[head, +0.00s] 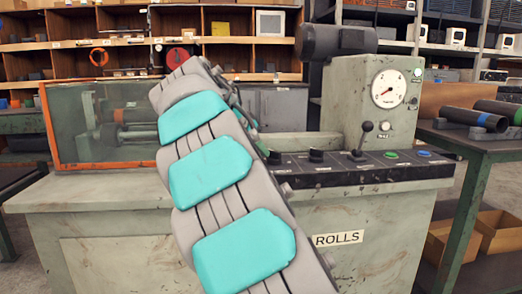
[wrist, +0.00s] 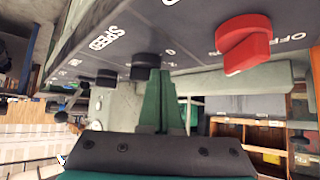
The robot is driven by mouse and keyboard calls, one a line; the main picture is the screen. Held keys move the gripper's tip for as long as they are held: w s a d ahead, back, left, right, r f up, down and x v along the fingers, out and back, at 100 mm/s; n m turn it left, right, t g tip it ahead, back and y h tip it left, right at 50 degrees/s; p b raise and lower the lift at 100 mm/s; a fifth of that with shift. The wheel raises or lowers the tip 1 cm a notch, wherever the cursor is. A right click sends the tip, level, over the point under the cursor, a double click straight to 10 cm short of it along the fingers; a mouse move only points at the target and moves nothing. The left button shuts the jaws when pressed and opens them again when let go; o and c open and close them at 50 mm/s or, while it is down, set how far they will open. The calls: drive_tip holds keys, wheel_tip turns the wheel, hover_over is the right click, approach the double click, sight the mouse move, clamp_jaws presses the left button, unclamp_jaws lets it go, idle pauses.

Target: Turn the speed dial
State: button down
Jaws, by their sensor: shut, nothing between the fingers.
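The speed dial is a black round knob (wrist: 146,66) on the dark panel, beside the white word SPEED, in the upside-down wrist view. It also shows in the head view as the left black knob (head: 275,158), right beside my arm. My gripper (wrist: 155,73) has its green fingers together with nothing between them. The fingertips overlap the dial's lower right edge in the wrist view; I cannot tell if they touch it.
A red switch knob (wrist: 245,45) marked OFF sits beside the dial. Another black knob (head: 316,155), a ball-topped lever (head: 362,140), a green button (head: 391,154) and a blue button (head: 424,153) line the panel. A gauge (head: 389,88) stands behind. A table with pipes is at right.

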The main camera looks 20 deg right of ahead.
drive_tip(key=shift+s+d, duration=0.1)
idle(0.4)
drive_tip(key=shift+s+d+f, duration=0.1)
drive_tip(key=shift+s+d, duration=0.3)
drive_tip(key=shift+d, duration=0.1)
drive_tip(key=shift+a, duration=0.1)
